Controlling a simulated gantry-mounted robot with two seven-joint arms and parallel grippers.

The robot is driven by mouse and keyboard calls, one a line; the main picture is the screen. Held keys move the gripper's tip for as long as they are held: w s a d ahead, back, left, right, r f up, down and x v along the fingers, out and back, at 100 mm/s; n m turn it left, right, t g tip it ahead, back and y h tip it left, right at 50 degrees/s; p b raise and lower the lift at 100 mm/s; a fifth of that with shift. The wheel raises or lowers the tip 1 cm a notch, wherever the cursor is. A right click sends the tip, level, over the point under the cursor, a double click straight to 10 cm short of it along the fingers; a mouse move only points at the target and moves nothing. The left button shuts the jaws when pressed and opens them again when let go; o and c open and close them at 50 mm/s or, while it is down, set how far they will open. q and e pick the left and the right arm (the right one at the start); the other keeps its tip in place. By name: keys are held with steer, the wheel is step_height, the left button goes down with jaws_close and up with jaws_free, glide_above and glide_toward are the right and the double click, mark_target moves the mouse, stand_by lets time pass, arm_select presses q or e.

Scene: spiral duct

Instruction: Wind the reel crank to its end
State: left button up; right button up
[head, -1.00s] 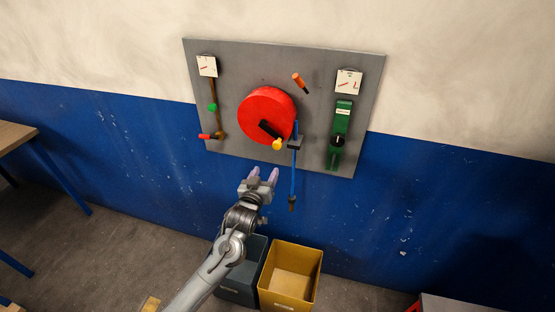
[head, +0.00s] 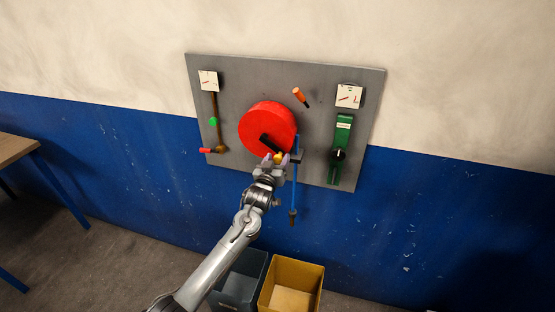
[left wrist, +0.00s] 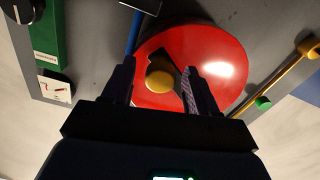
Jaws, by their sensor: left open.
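The red reel (head: 268,125) is mounted on the grey wall panel. Its black crank arm (head: 268,141) points down and to the right from the reel's middle. The crank's yellow knob (head: 278,157) is at the arm's outer end, partly hidden by my gripper in the head view. My left gripper (head: 276,159) is open, with its fingers at the knob. In the left wrist view the yellow knob (left wrist: 160,80) shows between the two open fingers (left wrist: 155,90), nearer the left one, in front of the red reel (left wrist: 205,62). My right gripper is out of view.
A blue rod (head: 295,180) hangs close to the right of the knob. The panel (head: 225,85) also carries a green slide unit (head: 340,150), an orange handle (head: 300,95) and a red-tipped lever (head: 206,150). Two bins, dark (head: 225,290) and yellow (head: 312,275), stand below.

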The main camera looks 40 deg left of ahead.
arm_select(q)
steer(key=shift+w+a, duration=0.15)
steer(key=shift+w, duration=0.2)
jaws_close()
